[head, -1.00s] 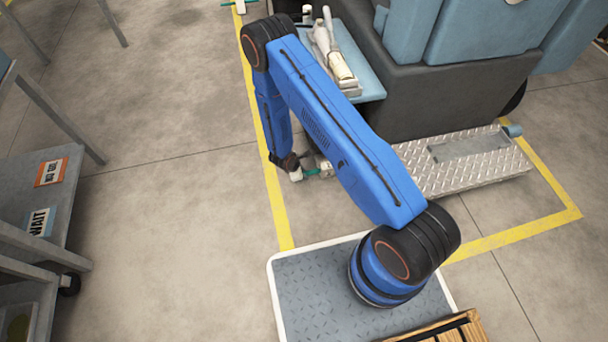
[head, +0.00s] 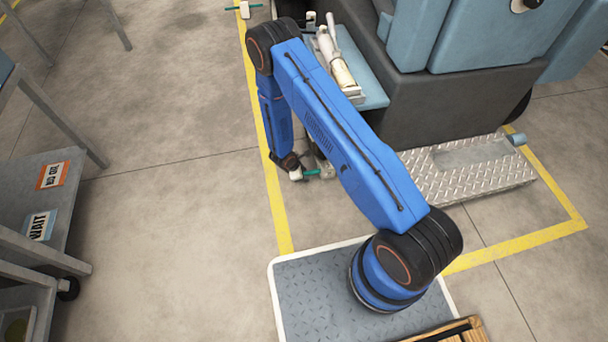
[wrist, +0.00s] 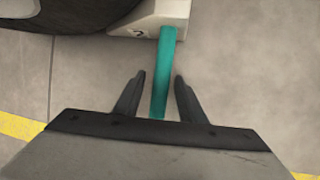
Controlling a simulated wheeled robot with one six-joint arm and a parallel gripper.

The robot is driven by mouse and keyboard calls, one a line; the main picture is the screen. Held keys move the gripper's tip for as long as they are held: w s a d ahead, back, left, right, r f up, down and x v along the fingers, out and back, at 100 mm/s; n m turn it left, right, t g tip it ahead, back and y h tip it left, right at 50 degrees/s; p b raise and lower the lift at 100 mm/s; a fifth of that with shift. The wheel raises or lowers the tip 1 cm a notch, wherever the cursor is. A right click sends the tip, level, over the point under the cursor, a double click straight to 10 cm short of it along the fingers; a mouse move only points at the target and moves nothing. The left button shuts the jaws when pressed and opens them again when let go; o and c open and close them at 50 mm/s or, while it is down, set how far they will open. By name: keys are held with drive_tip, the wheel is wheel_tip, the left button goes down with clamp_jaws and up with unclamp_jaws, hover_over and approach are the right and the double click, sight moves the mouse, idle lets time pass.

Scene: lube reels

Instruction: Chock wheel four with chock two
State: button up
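A white chock (wrist: 152,20) with a teal handle (wrist: 163,75) sits on the floor at the top of the wrist view. A dark mark on its face is too cut off to read surely. A dark rounded wheel (wrist: 60,14) is beside it on the left. My gripper (wrist: 158,78) is open, its two dark fingers either side of the handle with a gap on both sides. In the head view the teal handle (head: 312,172) shows beside my gripper, low by the machine; my arm hides most there.
Another white chock (head: 245,9) with a teal handle lies at the top of the head view, by the yellow floor line (head: 266,140). A tread-plate step (head: 470,175) juts from the blue and dark machine (head: 440,90). A grey shelf cart (head: 60,200) stands left. Floor between is clear.

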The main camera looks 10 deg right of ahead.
idle(0.3)
drive_tip(key=v, duration=1.7)
drive_tip(key=shift+r, duration=0.2)
drive_tip(key=shift+a, duration=0.15)
